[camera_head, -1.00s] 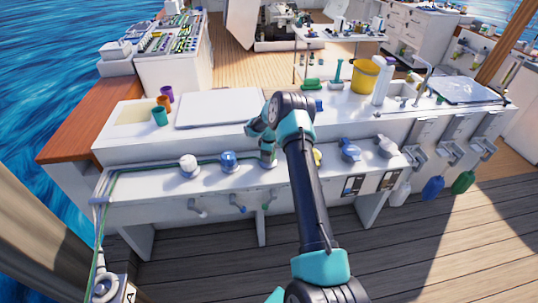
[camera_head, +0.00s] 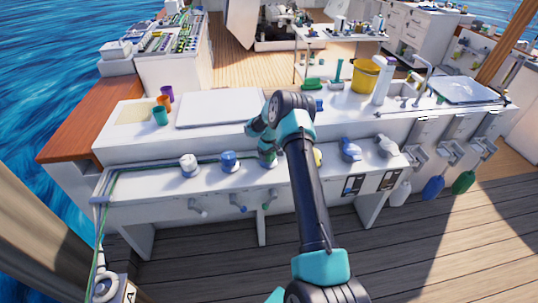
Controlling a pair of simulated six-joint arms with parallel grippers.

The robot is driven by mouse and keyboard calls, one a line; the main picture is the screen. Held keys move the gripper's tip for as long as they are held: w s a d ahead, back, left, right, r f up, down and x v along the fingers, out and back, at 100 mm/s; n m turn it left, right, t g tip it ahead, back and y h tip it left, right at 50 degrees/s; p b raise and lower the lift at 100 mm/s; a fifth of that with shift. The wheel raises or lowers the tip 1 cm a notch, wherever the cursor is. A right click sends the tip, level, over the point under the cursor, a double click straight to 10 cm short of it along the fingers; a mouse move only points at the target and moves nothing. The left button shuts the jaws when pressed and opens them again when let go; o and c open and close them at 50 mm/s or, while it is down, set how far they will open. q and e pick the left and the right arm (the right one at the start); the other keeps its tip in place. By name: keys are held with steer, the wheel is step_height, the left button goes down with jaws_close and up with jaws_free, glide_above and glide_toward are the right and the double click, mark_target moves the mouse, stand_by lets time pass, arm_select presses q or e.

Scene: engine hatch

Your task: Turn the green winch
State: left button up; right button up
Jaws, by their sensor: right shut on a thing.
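The winches stand in a row on the white front ledge. A white winch (camera_head: 188,164) and a blue winch (camera_head: 228,161) are on the left. My right gripper (camera_head: 267,153) points down at the spot just right of the blue winch. It is shut on the green winch there, which it and my right arm mostly hide. My left gripper is not in view.
A yellow winch part (camera_head: 318,157) shows just right of my arm, then another blue winch (camera_head: 351,150) and a white one (camera_head: 387,147). Small handles (camera_head: 238,205) stick out of the front face below. Cups (camera_head: 160,115) and a yellow bucket (camera_head: 365,76) stand behind.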

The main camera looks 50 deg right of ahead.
stand_by(0.4)
steer(key=o, duration=0.9)
steer(key=shift+r, duration=0.1)
step_height(320, 180, up, 17)
steer(key=shift+r, duration=0.15)
stand_by(0.4)
